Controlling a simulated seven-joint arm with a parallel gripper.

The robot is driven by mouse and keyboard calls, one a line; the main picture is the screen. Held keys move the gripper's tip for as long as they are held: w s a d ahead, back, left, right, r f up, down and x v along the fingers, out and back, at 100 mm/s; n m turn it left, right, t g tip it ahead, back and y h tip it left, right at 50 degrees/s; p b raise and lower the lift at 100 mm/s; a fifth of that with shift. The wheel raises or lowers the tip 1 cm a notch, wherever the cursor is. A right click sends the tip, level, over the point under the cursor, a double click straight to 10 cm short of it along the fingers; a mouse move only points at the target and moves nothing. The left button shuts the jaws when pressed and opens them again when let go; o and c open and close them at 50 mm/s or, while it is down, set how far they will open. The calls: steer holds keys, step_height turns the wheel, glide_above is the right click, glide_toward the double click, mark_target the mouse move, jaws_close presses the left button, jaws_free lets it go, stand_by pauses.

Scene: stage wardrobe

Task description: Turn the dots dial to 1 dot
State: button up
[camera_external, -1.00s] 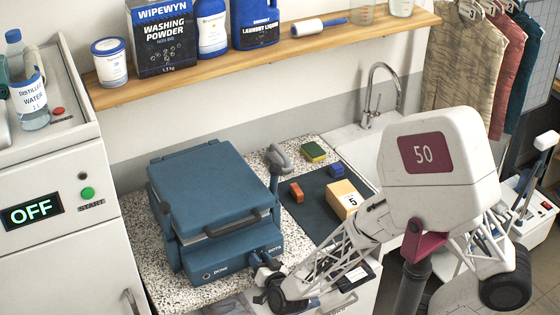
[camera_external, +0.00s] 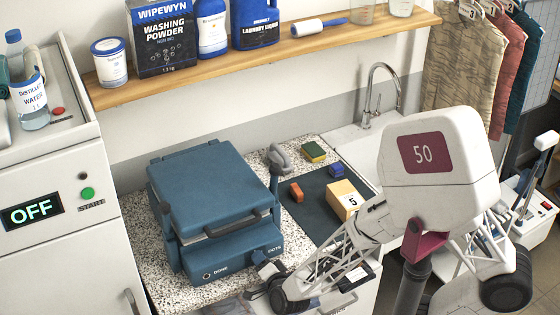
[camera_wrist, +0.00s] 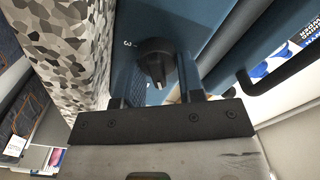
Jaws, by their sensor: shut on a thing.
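The dots dial (camera_wrist: 157,62) is a black knob on the front of the blue press (camera_external: 222,262). In the wrist view it stands between the two fingers of my gripper (camera_wrist: 158,88), which is shut on it. A light pointer mark shows on the knob, on the side toward my gripper. A "3" is printed beside it; the other numbers are hidden. In the external view my gripper (camera_external: 268,270) is at the right end of the press front, below the "DOTS" label, and hides the dial.
The press handle (camera_external: 235,224) and a grey lever (camera_external: 279,160) are near. A button labelled "DONE" (camera_external: 207,275) is on the left of the press front.

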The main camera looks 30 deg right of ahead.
stand_by(0.3)
steer(key=o, duration=0.9)
steer(key=shift+s, duration=0.1)
steer(key=shift+s, duration=3.8)
steer(key=shift+r, duration=0.1)
